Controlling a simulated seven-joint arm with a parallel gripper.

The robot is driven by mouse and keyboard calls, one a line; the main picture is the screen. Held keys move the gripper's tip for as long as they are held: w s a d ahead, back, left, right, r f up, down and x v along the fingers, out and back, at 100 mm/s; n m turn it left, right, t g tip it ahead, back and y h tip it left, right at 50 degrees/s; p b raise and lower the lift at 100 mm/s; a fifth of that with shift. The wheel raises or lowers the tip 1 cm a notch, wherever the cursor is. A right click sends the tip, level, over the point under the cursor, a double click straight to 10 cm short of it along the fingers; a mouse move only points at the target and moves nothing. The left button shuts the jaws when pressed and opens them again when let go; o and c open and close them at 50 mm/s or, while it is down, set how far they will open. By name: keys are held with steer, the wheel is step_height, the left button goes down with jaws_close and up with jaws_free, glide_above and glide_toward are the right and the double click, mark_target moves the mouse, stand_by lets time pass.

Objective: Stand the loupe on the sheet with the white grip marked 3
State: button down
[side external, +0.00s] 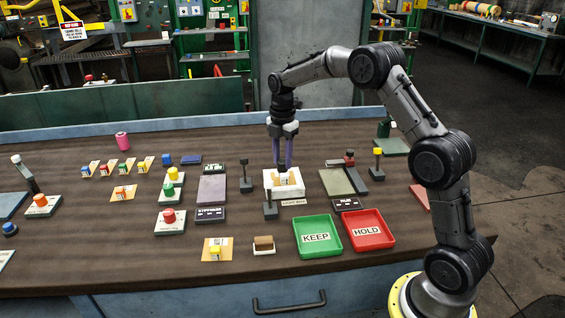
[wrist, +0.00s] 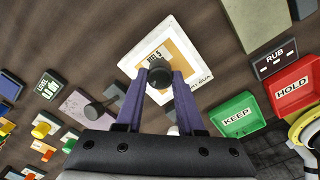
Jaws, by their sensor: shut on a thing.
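My gripper (side external: 283,165) points down over a white square holder (side external: 270,190) at the middle of the table. Its purple fingers (wrist: 160,78) are shut on a dark round-topped piece (wrist: 158,75), which looks like the loupe. In the wrist view it overlaps a white square (wrist: 128,66) bearing a tan-bordered sheet (wrist: 181,58) with a printed label, perhaps ending in 5. Whether its foot touches the sheet is hidden. A small white rounded thing (wrist: 173,130) shows between the fingers, partly hidden. I cannot read a grip marked 3 in either view.
A green KEEP tray (side external: 317,252) and red HOLD tray (side external: 388,241) stand front right. Dark upright posts stand left (side external: 245,177) and in front (side external: 270,207) of the holder. Several coloured knobs and small cards fill the left. Bare table lies front left.

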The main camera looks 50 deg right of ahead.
steer(key=shift+f, duration=0.8)
steer(key=shift+f, duration=0.15)
steer(key=c, duration=0.5)
jaws_free()
